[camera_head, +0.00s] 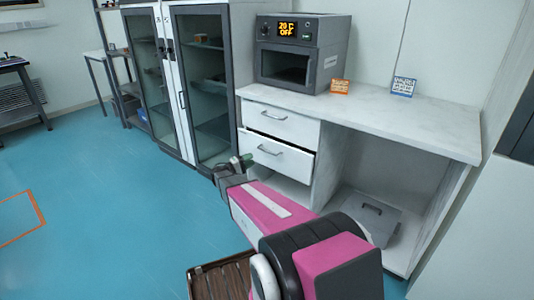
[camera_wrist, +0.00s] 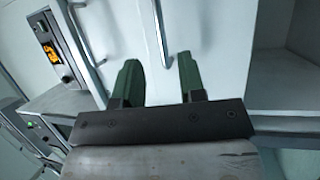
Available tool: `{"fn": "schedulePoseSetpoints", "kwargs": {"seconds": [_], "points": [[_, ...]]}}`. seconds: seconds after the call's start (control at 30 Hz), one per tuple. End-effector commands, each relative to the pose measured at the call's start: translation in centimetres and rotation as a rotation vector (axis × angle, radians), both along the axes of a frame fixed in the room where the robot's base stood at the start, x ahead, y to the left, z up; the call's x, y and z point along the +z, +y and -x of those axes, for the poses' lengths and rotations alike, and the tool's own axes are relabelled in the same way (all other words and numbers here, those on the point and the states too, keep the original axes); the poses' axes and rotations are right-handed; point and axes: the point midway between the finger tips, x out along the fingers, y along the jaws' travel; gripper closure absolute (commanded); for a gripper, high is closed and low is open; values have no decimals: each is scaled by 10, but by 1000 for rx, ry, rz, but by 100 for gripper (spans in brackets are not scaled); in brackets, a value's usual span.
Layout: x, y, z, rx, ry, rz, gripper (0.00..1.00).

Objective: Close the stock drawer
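Two white drawers with metal bar handles sit under the counter. The lower drawer (camera_head: 276,158) stands out a little, with a dark gap above its front; the upper drawer (camera_head: 280,124) looks flush. No label shows which is the stock drawer. My gripper (camera_head: 246,161) is just left of and in front of the lower drawer in the head view. In the wrist view its two green fingers (camera_wrist: 159,62) are apart with nothing between them, pointing at a white drawer front (camera_wrist: 120,30). A bar handle (camera_wrist: 158,32) lies beyond the fingertips. Contact cannot be told.
A grey oven (camera_head: 301,55) and two small signs (camera_head: 340,87) (camera_head: 403,87) stand on the counter (camera_head: 440,120). A glass-door cabinet (camera_head: 206,85) stands left of the drawers. A grey lidded box (camera_head: 365,212) sits under the counter.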

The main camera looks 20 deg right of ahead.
Motion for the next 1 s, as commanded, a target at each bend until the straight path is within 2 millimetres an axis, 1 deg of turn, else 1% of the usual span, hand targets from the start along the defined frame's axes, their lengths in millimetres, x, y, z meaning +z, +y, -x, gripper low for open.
{"fn": "schedulePoseSetpoints", "kwargs": {"seconds": [0.17, 0.4, 0.5, 0.6, 0.7, 0.8, 1.0], "points": [[4, -20, -2, -2, -1, 1, 63], [11, -62, -8, -1, 1, 0, 63], [14, -77, -9, -1, 2, 0, 63], [16, -89, -11, 0, 2, 0, 63], [18, -97, -12, 0, 2, 0, 63], [19, -101, -13, 1, 2, 0, 63], [19, -103, -13, 2, 2, -1, 63]]}}
